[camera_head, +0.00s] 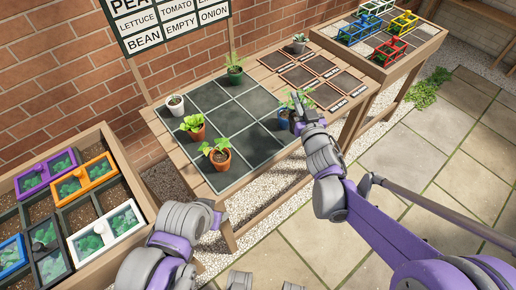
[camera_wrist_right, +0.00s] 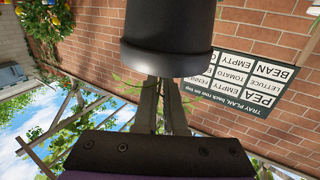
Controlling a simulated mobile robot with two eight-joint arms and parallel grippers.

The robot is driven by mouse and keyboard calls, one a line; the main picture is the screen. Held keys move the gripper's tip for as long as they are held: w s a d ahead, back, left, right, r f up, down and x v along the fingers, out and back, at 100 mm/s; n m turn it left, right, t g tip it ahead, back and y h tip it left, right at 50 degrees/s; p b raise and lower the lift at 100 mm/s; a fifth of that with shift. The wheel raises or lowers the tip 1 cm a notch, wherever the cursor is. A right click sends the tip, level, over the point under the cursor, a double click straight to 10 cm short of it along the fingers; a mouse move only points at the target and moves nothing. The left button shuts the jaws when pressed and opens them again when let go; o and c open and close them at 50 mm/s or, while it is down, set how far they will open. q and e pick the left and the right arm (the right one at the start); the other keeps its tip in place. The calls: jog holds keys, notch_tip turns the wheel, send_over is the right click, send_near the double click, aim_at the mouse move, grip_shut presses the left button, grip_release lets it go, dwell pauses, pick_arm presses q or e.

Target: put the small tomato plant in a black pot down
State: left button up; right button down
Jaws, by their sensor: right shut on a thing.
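My right gripper (camera_head: 297,112) is over the right part of the dark gridded tray (camera_head: 238,93). In the wrist view its fingers (camera_wrist_right: 160,105) are shut at the stem of the small tomato plant, with thin green leaves (camera_wrist_right: 128,83) sticking out beside them. The plant's black pot (camera_wrist_right: 165,40) fills the top of that upside-down view. In the head view, green leaves and a bluish pot (camera_head: 284,115) show just left of the gripper, partly hidden by it. I cannot tell whether the held pot touches the tray. My left gripper is out of view.
On the tray stand plants in a white pot (camera_head: 176,105), a green pot (camera_head: 235,76) and terracotta pots (camera_head: 220,159). Brown labelled squares (camera_head: 325,95) lie at the right, near a grey pot (camera_head: 299,47). Several tray cells are empty. A planter (camera_head: 125,176) stands left.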

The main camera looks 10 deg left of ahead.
jog(key=s+a+r+n+g+y+b, duration=0.1)
jog(key=s+a+r+y, duration=0.15)
jog(key=a, duration=0.95)
notch_tip(320, 180, down, 10)
jog(key=a+b, duration=0.1)
jog(key=b, duration=0.1)
jog(key=shift+s+h, duration=0.25)
jog(key=shift+h, duration=0.1)
jog(key=shift+f+b, duration=0.15)
jog(key=shift+b, duration=0.25)
jog(key=c, duration=1)
grip_release()
